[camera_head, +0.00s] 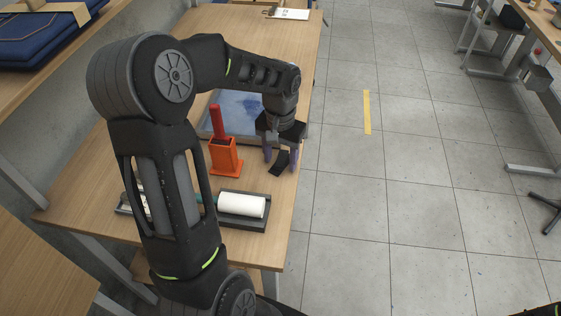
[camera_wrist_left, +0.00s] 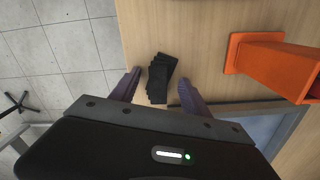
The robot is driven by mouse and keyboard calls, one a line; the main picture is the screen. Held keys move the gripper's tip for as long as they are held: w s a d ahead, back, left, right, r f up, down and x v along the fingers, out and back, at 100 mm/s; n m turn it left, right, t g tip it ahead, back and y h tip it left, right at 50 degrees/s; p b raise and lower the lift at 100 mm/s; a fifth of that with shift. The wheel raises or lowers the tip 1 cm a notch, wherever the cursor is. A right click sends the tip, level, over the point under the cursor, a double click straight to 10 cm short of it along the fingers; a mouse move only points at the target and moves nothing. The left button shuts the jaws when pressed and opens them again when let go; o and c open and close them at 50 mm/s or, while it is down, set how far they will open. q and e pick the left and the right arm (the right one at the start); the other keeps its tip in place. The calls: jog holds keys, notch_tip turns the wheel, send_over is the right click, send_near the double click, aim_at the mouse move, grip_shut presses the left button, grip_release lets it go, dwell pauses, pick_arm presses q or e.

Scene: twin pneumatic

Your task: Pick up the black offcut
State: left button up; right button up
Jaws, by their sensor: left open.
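The black offcut (camera_head: 279,164) lies on the wooden table (camera_head: 255,195) near its right edge. In the left wrist view the black offcut (camera_wrist_left: 160,78) looks like a small flat dark piece with a jagged outline. My left gripper (camera_head: 281,162) points down over it and is open. In the wrist view its two fingertips (camera_wrist_left: 159,78) stand on either side of the offcut, with a gap to each side. I cannot tell whether the tips are level with the offcut. My right gripper is not in view.
An orange holder (camera_head: 226,158) with a red handle stands left of the offcut. A tray with a blue surface (camera_head: 238,108) lies behind. A dark tray with a white roll (camera_head: 242,205) sits in front. The table's right edge is close, with grey floor beyond.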

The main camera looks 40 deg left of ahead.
aim_at(281, 160)
pick_arm(q)
jog(key=shift+c, duration=0.5)
grip_shut()
jog(key=shift+r, duration=0.1)
notch_tip(281, 160, up, 10)
jog(key=shift+b, duration=0.4)
dwell(0.6)
